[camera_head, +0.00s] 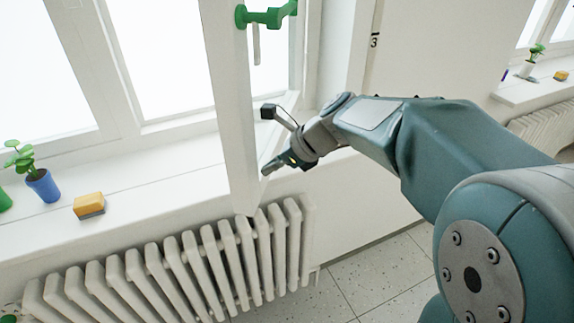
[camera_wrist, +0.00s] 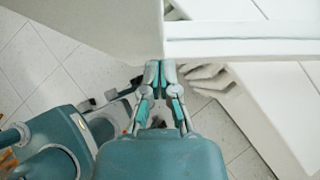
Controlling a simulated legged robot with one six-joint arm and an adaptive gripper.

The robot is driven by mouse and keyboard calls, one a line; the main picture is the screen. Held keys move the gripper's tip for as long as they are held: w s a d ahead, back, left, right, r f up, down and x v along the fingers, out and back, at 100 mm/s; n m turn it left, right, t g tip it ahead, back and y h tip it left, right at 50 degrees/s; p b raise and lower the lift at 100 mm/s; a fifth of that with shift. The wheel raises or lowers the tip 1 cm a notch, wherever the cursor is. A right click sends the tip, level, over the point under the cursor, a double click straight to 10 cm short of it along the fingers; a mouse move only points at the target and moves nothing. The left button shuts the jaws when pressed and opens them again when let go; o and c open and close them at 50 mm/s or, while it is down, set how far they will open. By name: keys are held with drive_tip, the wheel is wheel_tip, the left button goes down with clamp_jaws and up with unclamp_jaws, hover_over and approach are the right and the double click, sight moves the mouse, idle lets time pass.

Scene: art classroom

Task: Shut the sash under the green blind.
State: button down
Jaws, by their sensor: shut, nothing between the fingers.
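A white window sash (camera_head: 228,100) stands open, swung out over the sill and radiator. A green handle (camera_head: 268,16) is on it near the top of the head view. No green blind shows in either view. My gripper (camera_head: 266,170) is shut and empty, to the right of the sash near its lower end. In the wrist view the closed fingertips (camera_wrist: 161,68) are right at the edge of the white sash (camera_wrist: 110,25). I cannot tell whether they touch it.
A white radiator (camera_head: 190,265) runs below the sill. On the sill (camera_head: 130,175) are a blue pot (camera_head: 43,186) with a plant and a yellow sponge (camera_head: 89,205), left of the sash. Another sill with small things is at the far right. The tiled floor (camera_head: 375,275) is clear.

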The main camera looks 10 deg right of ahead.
drive_tip(key=shift+w+a, duration=0.1)
drive_tip(key=shift+a, duration=0.15)
drive_tip(key=shift+a, duration=0.1)
